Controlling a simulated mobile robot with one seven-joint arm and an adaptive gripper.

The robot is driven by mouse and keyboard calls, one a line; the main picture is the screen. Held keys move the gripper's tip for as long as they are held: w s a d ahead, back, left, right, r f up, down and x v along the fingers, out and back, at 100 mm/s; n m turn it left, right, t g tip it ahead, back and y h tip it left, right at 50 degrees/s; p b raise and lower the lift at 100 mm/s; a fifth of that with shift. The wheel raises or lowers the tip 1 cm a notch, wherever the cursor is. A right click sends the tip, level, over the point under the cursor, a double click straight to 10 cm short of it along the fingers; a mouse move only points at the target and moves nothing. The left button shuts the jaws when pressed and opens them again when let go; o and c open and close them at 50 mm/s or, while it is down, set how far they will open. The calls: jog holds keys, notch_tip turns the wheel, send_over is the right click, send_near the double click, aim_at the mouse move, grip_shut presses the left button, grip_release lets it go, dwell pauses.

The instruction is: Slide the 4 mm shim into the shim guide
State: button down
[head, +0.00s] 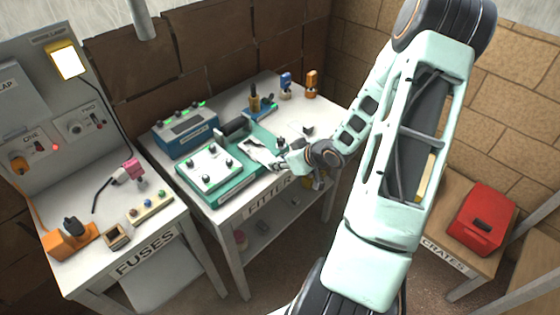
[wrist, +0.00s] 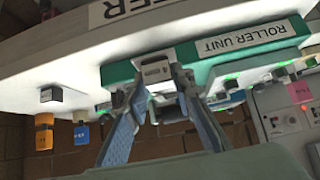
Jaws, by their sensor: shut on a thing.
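My gripper (head: 262,154) is low over the right part of the green roller unit at the fitter bench. In the wrist view my gripper (wrist: 161,85) has its two blue fingers closed in on a small pale piece, which I take to be the shim. The fingers hide most of it in the head view. Just beyond the fingertips in the wrist view is a small grey metal block (wrist: 154,68) with dark marks, probably the shim guide, at the roller unit's edge. I cannot tell whether the shim touches it or has entered it.
The roller unit (head: 222,195) carries a white panel with dark knobs. A blue box (head: 187,135) with green lights stands behind it. Blue (head: 286,84) and orange (head: 311,84) items stand at the bench's back.

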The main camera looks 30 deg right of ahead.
jog(key=shift+w+a, duration=0.4)
jog(key=shift+w, duration=0.7)
jog(key=shift+w+a, duration=0.4)
jog(key=shift+w, duration=0.75)
jog(key=shift+w+a, duration=0.4)
jog(key=shift+w, duration=0.7)
jog(key=c, duration=1.6)
grip_release()
jog(key=v, duration=1.2)
jog(key=shift+r, duration=0.1)
jog(key=v, duration=1.2)
